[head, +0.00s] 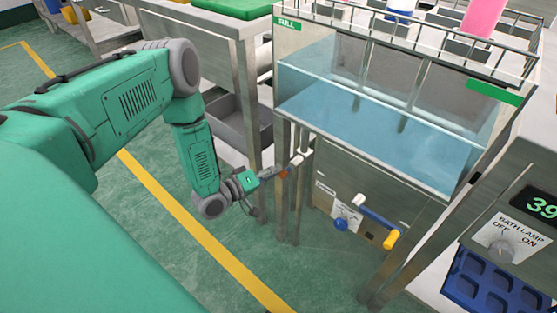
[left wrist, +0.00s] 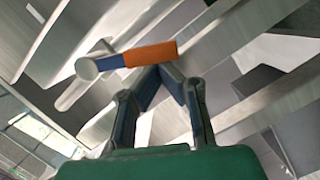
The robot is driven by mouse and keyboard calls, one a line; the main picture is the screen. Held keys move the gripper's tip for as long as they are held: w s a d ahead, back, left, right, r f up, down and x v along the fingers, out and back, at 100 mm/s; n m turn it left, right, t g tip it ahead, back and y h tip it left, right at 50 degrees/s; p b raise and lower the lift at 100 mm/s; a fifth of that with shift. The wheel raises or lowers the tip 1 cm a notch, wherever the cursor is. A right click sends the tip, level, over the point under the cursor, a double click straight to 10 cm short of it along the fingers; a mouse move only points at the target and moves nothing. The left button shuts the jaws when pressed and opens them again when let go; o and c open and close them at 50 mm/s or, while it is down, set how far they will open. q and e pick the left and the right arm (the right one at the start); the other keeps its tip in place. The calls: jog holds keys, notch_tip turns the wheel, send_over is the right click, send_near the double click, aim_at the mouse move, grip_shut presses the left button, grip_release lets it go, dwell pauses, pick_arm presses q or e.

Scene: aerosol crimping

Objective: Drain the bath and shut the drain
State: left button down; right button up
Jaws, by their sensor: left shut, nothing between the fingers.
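The bath (head: 395,125) is a clear-walled tank holding blue water, with a green FULL label (head: 287,24) at its upper left. Below its left corner, a lever with an orange grip (head: 284,174) sticks out from a pale pipe fitting (head: 301,157). In the left wrist view the orange grip (left wrist: 150,54) has a blue section and a round grey end. My left gripper (head: 272,176) is shut and empty, its fingertips (left wrist: 160,70) right at the orange grip; contact is unclear. My right gripper is out of view.
A bath lamp switch (head: 501,251) and blue tray (head: 490,290) are at lower right. Metal legs (head: 282,215) stand close to my gripper.

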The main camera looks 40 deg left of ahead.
pick_arm(q)
jog(key=shift+s+d+f, duration=0.15)
jog(key=shift+d+f, duration=0.6)
jog(key=shift+d, duration=0.2)
jog(key=shift+d+f+b, duration=0.15)
jog(key=shift+d+b, duration=0.15)
jog(key=shift+d, duration=0.05)
jog(key=shift+d+f, duration=0.1)
jog(key=shift+d, duration=0.15)
